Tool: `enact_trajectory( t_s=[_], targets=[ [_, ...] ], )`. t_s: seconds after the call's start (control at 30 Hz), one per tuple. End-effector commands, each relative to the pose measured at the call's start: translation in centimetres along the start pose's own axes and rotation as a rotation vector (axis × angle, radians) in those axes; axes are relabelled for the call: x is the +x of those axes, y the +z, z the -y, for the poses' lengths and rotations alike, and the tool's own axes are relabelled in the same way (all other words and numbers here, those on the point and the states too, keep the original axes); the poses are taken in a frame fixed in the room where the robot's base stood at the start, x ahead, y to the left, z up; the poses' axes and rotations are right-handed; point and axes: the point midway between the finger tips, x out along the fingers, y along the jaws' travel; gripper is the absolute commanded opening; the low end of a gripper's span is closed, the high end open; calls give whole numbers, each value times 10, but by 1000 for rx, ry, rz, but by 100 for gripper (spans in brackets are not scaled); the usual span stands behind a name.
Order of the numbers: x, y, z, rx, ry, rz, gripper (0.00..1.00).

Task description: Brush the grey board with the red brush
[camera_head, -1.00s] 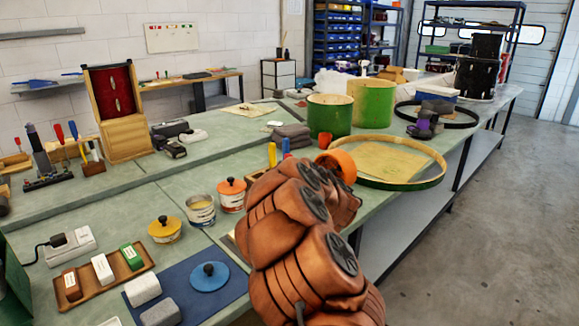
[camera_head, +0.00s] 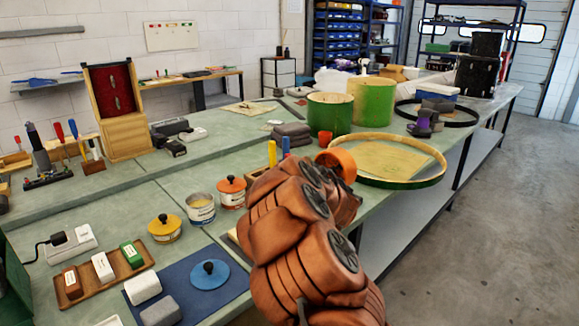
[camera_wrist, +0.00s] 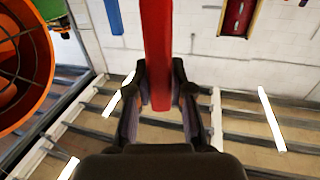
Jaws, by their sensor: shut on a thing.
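My gripper (camera_wrist: 165,95) is shut on a red bar-shaped handle in the wrist view, which I take to be the red brush (camera_wrist: 158,45). The handle runs from between the fingers out past the top edge of the picture, so its bristles are out of sight. In the head view my orange arm hides the gripper and the red brush. I cannot make out the grey board in either view; it may be behind my arm. Whether the brush touches anything cannot be told.
Yellow (camera_head: 272,153) and blue (camera_head: 285,146) handles stand just behind my arm. An orange-lidded can (camera_head: 232,192), an open can (camera_head: 201,209) and a yellow-lidded pot (camera_head: 164,229) stand left of it. A wooden hoop (camera_head: 440,165) and green drum shells (camera_head: 330,114) lie beyond.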

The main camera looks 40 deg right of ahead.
Motion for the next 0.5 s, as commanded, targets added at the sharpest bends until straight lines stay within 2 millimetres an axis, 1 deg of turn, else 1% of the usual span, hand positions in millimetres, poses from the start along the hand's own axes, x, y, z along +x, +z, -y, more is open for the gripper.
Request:
enact_trajectory(
  t_s=[0.5],
  targets=[
    [-13, -1, -4, 1, 2, 1, 6]
  ],
)
